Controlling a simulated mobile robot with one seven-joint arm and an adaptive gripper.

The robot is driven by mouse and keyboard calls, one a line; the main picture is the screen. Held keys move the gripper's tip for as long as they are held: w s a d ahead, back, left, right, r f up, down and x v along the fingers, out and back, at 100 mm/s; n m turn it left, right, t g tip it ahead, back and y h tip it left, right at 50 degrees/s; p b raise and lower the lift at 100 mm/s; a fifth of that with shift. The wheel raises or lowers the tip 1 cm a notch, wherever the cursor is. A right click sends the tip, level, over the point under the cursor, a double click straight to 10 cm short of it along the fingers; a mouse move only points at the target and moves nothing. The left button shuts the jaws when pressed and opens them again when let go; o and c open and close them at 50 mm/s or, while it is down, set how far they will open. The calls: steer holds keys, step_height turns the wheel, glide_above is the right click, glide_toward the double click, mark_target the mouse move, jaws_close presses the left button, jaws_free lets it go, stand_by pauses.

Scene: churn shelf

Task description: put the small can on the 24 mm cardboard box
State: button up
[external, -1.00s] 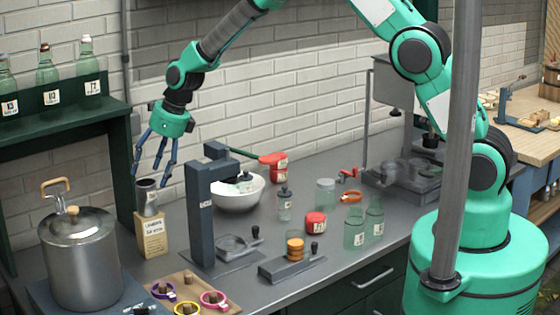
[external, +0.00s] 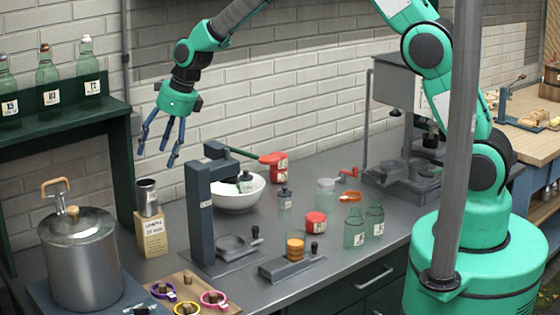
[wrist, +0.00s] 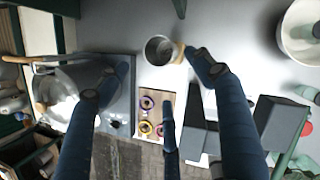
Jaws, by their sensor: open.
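The small can (external: 147,197) is a dark grey metal can with a pale label. It stands upright on top of the tan cardboard box (external: 153,234), which has printing on its front. In the wrist view the can (wrist: 159,49) shows from above, with a bit of the box (wrist: 181,52) beside it. My gripper (external: 158,155) is open and empty, its blue fingers pointing down. It is above and slightly right of the can, apart from it. In the wrist view its spread fingers (wrist: 165,110) surround nothing.
A big steel pot (external: 82,260) stands left of the box. A dark press stand (external: 199,215) is close on the right, with a white bowl (external: 238,194) behind it. A green shelf with bottles (external: 47,67) is at the left. A board with coloured rings (external: 187,291) lies in front.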

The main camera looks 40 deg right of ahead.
stand_by(0.5)
steer(key=s+d+r+n+t, duration=0.1)
steer(key=s+d+r+n, duration=0.5)
steer(key=s+d+r, duration=0.3)
steer(key=s+d+r+n, duration=0.6)
steer(key=s+d+r, duration=0.1)
steer(key=d+r, duration=0.45)
steer(key=s+d+r+n+h, duration=0.1)
steer(key=s+d+n, duration=0.4)
steer(key=s, duration=0.4)
steer(key=s+d+r+n+t+h, duration=0.1)
steer(key=s+d+n, duration=0.4)
steer(key=s, duration=0.5)
steer(key=s+d+r+n+h, duration=0.1)
steer(key=s+d+n, duration=0.4)
steer(key=s, duration=0.5)
steer(key=shift+s+d+r, duration=0.15)
steer(key=shift+d+r, duration=0.05)
steer(key=shift+d, duration=0.2)
step_height(320, 180, down, 14)
steer(key=b, duration=1.3)
steer(key=shift+b, duration=0.4)
